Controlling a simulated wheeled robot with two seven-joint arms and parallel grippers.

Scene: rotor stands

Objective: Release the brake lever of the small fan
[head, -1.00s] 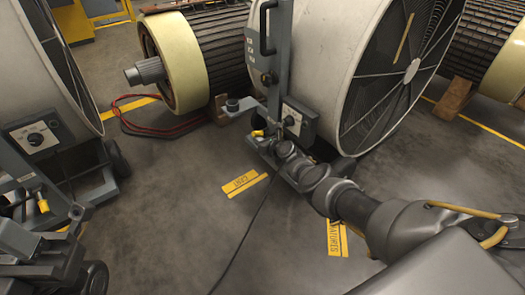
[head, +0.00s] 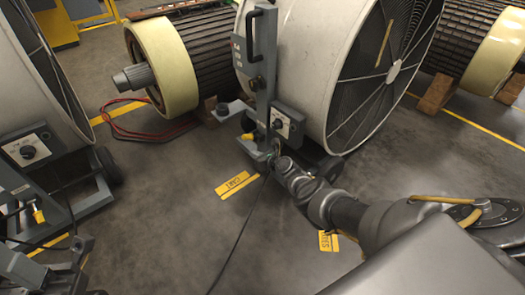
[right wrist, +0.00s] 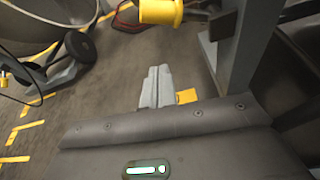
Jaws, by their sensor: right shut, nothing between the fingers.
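The fan (head: 310,70) in the middle has a pale drum, a grey post (head: 265,80) and a control box (head: 287,122). Its yellow lever grip (head: 249,137) sits low on the left side of the post. In the right wrist view this grip (right wrist: 160,11) shows large at the top. My right gripper (head: 275,158) is just below and right of the grip, apart from it. In the right wrist view its fingers (right wrist: 155,85) are together and empty. My left gripper cannot be made out.
Another fan (head: 35,85) stands at the left with its own yellow lever grip (head: 38,214). A rotor (head: 165,65) lies behind on blocks, beside a red hose (head: 125,118). A black cable (head: 240,235) crosses the floor. The middle floor is mostly clear.

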